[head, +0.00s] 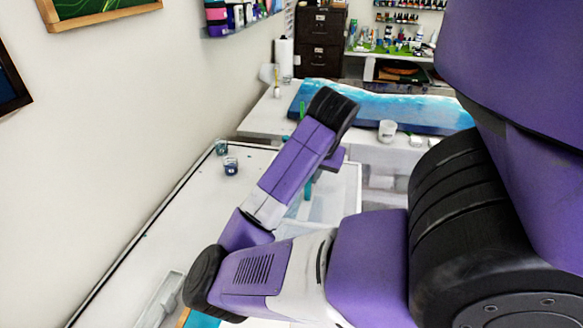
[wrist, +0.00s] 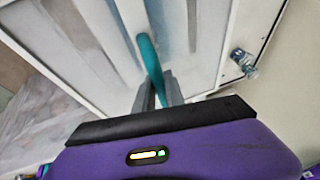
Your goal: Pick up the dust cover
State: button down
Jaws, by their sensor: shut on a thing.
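The dust cover looks like a wide, greyish see-through panel with pale edges; it shows in the head view (head: 343,203) behind my arm and in the wrist view (wrist: 205,40). A teal bar (wrist: 150,58), which looks like its handle, runs up from between my fingers. My gripper (wrist: 162,92) is shut on this teal bar. In the head view, my forearm hides the fingers and much of the cover; only a short teal piece (head: 308,190) shows below it. I cannot tell whether the cover is clear of the table.
Behind are a blue resin slab (head: 430,112) and a white cup (head: 387,131). A wall closes the left side.

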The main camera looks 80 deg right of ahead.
jog(key=s+a+p, duration=0.2)
jog(key=s+p, duration=0.1)
jog(key=s, duration=2.2)
jog(key=shift+s+a+r, duration=0.3)
jog(key=shift+a, duration=0.1)
